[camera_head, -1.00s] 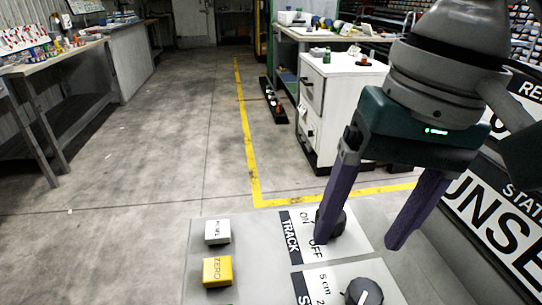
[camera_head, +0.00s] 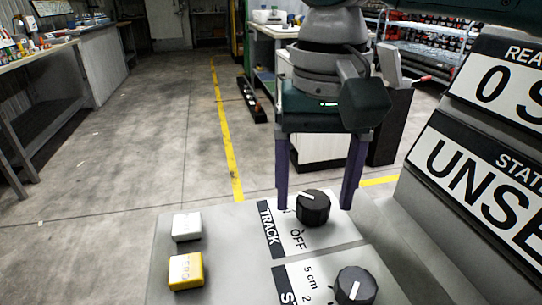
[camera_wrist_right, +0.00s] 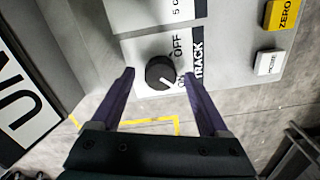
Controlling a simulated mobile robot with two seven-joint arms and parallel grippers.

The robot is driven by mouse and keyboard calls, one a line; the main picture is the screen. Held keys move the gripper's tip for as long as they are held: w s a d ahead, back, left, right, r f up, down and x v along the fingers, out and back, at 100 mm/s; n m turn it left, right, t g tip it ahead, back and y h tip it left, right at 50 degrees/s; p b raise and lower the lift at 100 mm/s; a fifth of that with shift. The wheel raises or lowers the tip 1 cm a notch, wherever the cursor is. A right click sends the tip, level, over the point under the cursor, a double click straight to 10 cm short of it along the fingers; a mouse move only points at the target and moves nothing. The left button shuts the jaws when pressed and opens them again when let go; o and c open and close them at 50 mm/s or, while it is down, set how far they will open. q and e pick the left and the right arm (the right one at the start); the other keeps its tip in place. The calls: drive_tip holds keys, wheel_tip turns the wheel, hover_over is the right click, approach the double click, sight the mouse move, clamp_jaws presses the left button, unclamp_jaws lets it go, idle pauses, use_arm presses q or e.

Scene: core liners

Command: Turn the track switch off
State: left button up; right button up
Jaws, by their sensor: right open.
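The track switch is a black round knob (camera_head: 313,208) on a white plate with a black TRACK label (camera_head: 269,229) on the grey panel. Its white pointer line is turned toward the ON mark, which shows in the wrist view (camera_wrist_right: 179,82); the OFF mark (camera_head: 297,239) is clear of the pointer. My right gripper (camera_head: 315,205) is open, its two purple fingers on either side of the knob with gaps between. The knob also shows between the fingertips in the wrist view (camera_wrist_right: 160,72). I cannot tell how deep the tips reach. My left gripper is not in view.
A second black knob (camera_head: 356,287) is on the panel in front of the track knob. A white button (camera_head: 187,226) and a yellow ZERO button (camera_head: 186,271) are to the left. Display signs (camera_head: 487,178) stand on the right, close to the panel.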

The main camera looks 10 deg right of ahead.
drive_tip(key=shift+f, duration=0.3)
clamp_jaws()
idle(0.5)
